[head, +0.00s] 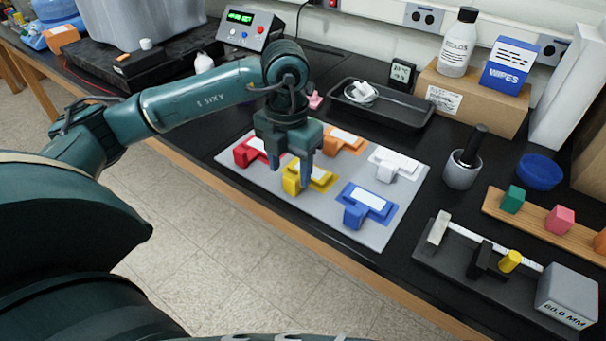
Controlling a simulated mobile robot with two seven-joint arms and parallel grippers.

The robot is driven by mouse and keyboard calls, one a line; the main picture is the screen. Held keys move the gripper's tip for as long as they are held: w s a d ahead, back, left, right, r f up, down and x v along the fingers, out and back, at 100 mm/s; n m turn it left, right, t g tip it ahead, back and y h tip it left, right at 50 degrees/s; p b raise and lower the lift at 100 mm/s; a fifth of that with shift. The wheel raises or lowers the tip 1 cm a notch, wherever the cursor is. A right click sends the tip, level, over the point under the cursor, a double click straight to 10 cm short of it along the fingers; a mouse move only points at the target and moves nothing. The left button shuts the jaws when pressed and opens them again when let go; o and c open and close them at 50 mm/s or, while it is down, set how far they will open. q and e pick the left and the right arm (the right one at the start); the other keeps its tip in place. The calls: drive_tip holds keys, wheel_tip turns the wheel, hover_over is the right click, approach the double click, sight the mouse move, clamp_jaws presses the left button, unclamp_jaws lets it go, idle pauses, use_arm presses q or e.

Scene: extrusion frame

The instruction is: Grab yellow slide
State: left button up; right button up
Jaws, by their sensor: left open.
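The yellow slide (291,187) sits on a grey board (250,184) in the front row, between a red slide (244,156) and a blue slide (355,215). It has a raised block at its front end and a pale label on the flatter part behind. My left gripper (292,170) is open and points down at the yellow slide, its fingertips in front of the slide in the picture. I cannot tell whether the fingers touch it. The gripper hides part of the slide. My right gripper is not in view.
An orange slide (330,145) and a white slide (385,167) stand in the back row, close by. A black tray (400,118) lies behind the board. A dark fixture (452,262) and a wooden strip with coloured blocks (535,222) are at right.

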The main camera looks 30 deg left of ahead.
sight(292, 176)
use_arm(q)
drive_tip(key=shift+w+d+f, duration=0.15)
drive_tip(key=shift+f, duration=1.75)
drive_tip(key=shift+c, duration=0.5)
drive_tip(key=c, duration=1)
drive_tip(key=shift+o, duration=0.2)
drive_tip(key=shift+r, duration=0.1)
